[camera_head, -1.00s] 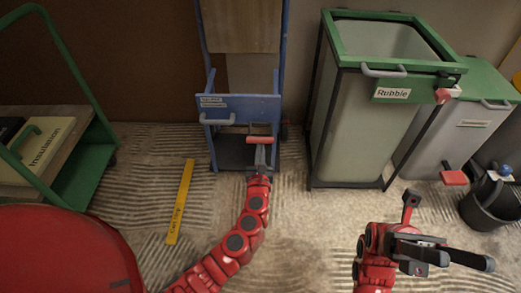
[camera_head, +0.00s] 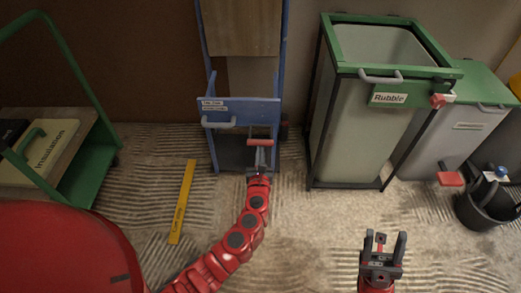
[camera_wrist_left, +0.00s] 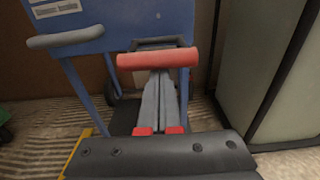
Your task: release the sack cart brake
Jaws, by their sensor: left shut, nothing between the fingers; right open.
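The blue sack cart (camera_head: 240,110) stands upright against the back wall, with a grey handle (camera_head: 219,124) on its blue cross panel. A red bar (camera_head: 260,142), seemingly the brake lever, sits low on the cart's right side. It also shows in the left wrist view (camera_wrist_left: 157,58). My left gripper (camera_head: 260,157) is shut and empty, its fingers pointing at the red bar. The bar hides the fingertips in the left wrist view (camera_wrist_left: 158,74); I cannot tell whether they touch it. My right gripper (camera_head: 384,240) is open and empty over the floor at lower right.
A green-framed Rubble bin (camera_head: 350,130) stands right of the cart, with a second green-lidded bin (camera_head: 450,135) and a black bucket (camera_head: 485,208) beyond. A green trolley (camera_head: 90,165) is at left. A yellow strip (camera_head: 182,200) lies on the ridged floor.

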